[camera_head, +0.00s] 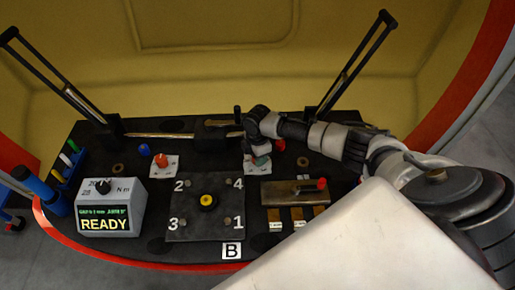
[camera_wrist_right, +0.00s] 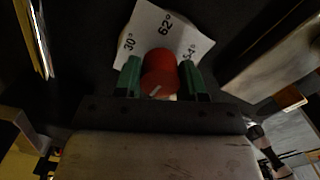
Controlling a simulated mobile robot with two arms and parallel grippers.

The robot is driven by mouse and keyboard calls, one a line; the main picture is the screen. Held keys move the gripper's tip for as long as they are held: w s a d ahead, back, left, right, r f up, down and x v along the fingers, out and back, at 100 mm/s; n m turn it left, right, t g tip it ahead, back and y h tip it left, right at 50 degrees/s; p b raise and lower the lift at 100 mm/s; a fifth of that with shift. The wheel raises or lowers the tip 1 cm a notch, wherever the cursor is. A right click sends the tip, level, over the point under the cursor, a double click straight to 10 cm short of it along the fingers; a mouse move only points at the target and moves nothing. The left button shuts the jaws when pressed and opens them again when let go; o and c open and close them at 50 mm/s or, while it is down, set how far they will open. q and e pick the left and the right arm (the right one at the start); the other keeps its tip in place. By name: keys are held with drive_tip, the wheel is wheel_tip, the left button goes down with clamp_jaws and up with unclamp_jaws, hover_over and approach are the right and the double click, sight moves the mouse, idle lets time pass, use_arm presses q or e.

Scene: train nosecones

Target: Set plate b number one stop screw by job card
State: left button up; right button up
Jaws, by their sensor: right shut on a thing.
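My right gripper (camera_head: 262,160) reaches down over the dial card (camera_head: 249,168) behind plate B. In the right wrist view its green fingers (camera_wrist_right: 162,80) are shut on a red knob (camera_wrist_right: 160,70) with a pale mark line. The dial card (camera_wrist_right: 150,22) under it reads 30°, 62° and a partly hidden 54°. Plate B (camera_head: 206,225) lies flat with a yellow-topped centre and several corner screws numbered 1 to 4. The number one screw (camera_head: 227,221) is at its front right, near the B label (camera_head: 232,250). My left gripper is out of view.
A grey torque box (camera_head: 110,207) showing READY stands left of the plate. Another dial card (camera_head: 164,167) with a red knob (camera_head: 161,160) is at back left. A brown block (camera_head: 285,196) with a red-ended lever is at right. Two slanted black arms rise behind.

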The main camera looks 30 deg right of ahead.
drive_tip(key=n, duration=0.5)
drive_tip(key=shift+n, duration=0.3)
drive_tip(key=n, duration=0.5)
drive_tip(key=shift+n+b, duration=0.3)
drive_tip(key=shift+b, duration=0.1)
drive_tip(key=o, duration=0.9)
drive_tip(key=shift+o, duration=0.2)
wheel_tip(320, 180, up, 11)
drive_tip(key=shift+f, duration=0.1)
